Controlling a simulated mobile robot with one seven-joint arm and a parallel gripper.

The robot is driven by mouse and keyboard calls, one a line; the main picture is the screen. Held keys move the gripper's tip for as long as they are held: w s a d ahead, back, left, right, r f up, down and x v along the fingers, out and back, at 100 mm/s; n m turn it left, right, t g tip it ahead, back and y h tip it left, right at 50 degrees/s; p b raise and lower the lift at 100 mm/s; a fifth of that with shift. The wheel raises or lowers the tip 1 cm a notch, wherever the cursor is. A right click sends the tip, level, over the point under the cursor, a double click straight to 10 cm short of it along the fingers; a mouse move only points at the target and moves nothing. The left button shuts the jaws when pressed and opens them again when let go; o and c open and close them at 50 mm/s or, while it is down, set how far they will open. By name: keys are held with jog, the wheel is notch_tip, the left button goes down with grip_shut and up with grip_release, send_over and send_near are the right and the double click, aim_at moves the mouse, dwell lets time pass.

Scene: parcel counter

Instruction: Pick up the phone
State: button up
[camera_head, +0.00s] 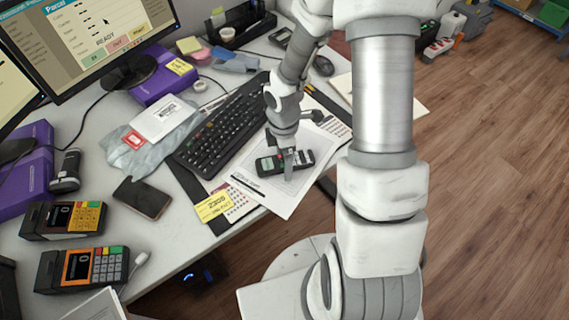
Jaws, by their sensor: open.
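My gripper (288,168) points down over a white printed sheet (270,192) near the front edge of the counter. It is open, with a finger showing in front of a black handset (301,160) that has keys and a small greenish display. The handset lies flat on the sheet, and the finger hides part of its middle. I cannot tell whether the finger touches it. A dark, flat smartphone (142,197) lies apart on the counter to the left, with nothing on it.
A black keyboard (222,127) lies left of my gripper. Two card terminals (82,268) (63,219) stand at the lower left. A grey plastic bag with a white label (165,118) lies behind the smartphone. A monitor (95,30) stands at the back left. Bare floor (490,190) lies right.

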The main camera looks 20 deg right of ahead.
jog(key=shift+r, duration=0.1)
grip_shut()
dwell(0.3)
